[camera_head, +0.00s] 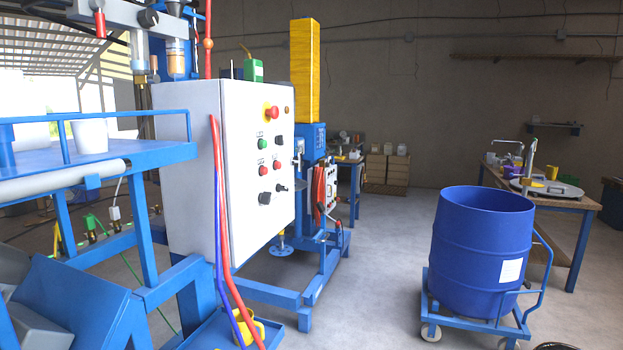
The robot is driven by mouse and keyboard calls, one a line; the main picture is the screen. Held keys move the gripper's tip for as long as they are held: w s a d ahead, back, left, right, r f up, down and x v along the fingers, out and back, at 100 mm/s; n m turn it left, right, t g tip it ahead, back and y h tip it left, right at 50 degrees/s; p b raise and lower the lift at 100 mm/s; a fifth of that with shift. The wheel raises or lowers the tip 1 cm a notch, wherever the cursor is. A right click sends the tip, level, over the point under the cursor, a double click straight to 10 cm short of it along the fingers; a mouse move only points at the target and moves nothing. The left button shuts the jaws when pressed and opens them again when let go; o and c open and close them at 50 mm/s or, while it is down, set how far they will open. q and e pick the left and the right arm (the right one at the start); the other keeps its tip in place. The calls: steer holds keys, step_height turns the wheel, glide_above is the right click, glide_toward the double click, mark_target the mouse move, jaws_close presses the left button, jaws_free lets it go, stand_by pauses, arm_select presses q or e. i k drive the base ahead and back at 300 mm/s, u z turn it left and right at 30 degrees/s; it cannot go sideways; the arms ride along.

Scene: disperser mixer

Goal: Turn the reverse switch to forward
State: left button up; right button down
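A light grey control cabinet (190,170) stands left of centre, with its panel face (250,215) turned to the right. One black knob (280,139) is beside the green button. A black switch with a lever (282,188) and a larger black knob (265,198) are lower down. The labels are too small to read, so I cannot tell which is the reverse switch or its position. Neither of my grippers is recognisable in view.
Red and blue hoses (222,220) hang along the cabinet's front edge. A blue frame platform (150,152) stands at left. A blue drum (480,250) sits on a wheeled blue cart (470,325) at right. Grey floor (370,265) is clear between the machine and the drum.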

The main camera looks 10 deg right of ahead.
mark_target(279, 188)
steer(key=z, duration=0.65)
steer(key=i, duration=1.6)
steer(key=z, duration=0.4)
